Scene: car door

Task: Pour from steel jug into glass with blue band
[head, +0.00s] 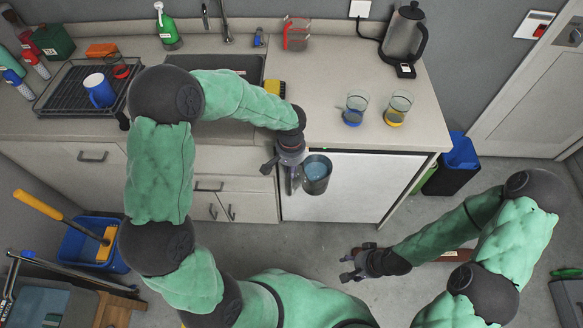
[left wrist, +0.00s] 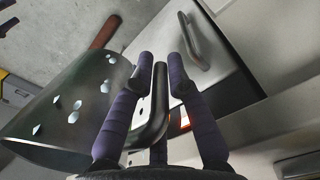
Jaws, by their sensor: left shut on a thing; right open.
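The steel jug (head: 317,174) is a dark metal vessel with bluish liquid inside, held in front of the counter, clear of the worktop. My left gripper (head: 291,176) is shut on its handle; in the left wrist view the purple fingers (left wrist: 160,75) close around the handle, and the jug (left wrist: 75,110) with drops on its wall fills the left side. The glass with blue band (head: 354,108) stands on the counter at the right, up and right of the jug. My right gripper (head: 352,270) is open and empty, low over the floor.
A similar glass with a yellow band (head: 397,108) stands just right of the blue-banded one. A kettle (head: 405,38) and a measuring jug (head: 296,34) stand at the back. A sink (head: 225,68) lies left. The counter between is clear.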

